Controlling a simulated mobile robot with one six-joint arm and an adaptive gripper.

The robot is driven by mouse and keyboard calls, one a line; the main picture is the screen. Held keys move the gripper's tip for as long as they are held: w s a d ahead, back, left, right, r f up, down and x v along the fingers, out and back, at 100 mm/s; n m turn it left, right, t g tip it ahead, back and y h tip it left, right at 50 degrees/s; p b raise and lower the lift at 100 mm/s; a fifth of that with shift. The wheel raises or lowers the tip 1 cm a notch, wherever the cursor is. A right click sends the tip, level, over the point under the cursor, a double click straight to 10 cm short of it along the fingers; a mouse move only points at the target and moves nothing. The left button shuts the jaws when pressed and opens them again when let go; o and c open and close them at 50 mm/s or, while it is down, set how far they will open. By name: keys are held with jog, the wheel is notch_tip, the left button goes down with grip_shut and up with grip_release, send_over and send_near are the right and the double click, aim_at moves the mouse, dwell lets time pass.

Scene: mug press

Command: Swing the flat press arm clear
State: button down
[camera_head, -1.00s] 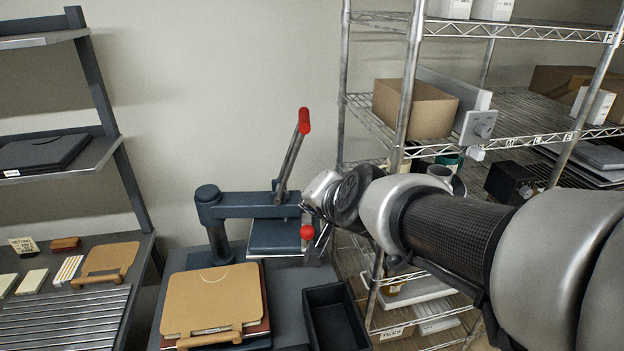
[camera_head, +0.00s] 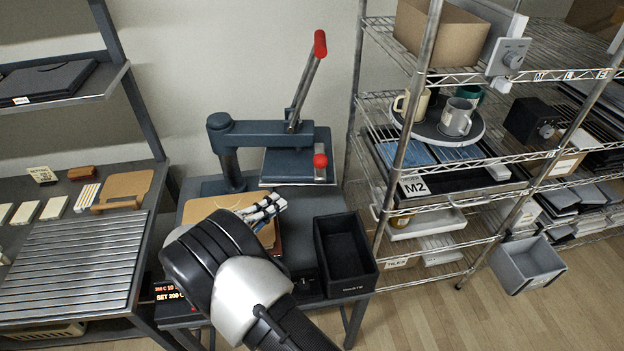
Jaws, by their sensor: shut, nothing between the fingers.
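The flat press (camera_head: 232,165) stands on the small table, a dark blue post with a horizontal arm (camera_head: 262,133). The arm points right from the post, with the flat upper plate (camera_head: 290,166) under its outer end. A lever with a red grip (camera_head: 320,44) rises up and to the right from the arm. A red knob (camera_head: 320,160) sits at the plate's right front. My gripper (camera_head: 279,202) is shut and empty, in front of and below the plate, above the tan board (camera_head: 205,208) on the press's base. My wrist hides part of the board.
A black open bin (camera_head: 345,250) stands on the table's right side. A wire shelf (camera_head: 415,140) with mugs and trays rises close on the right. A slatted rack (camera_head: 62,270) lies on the left bench. Floor shows at lower right.

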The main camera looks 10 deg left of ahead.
jog(key=b+x, duration=0.2)
jog(key=x, duration=1.1)
jog(key=shift+d, duration=0.55)
jog(key=shift+f, duration=0.1)
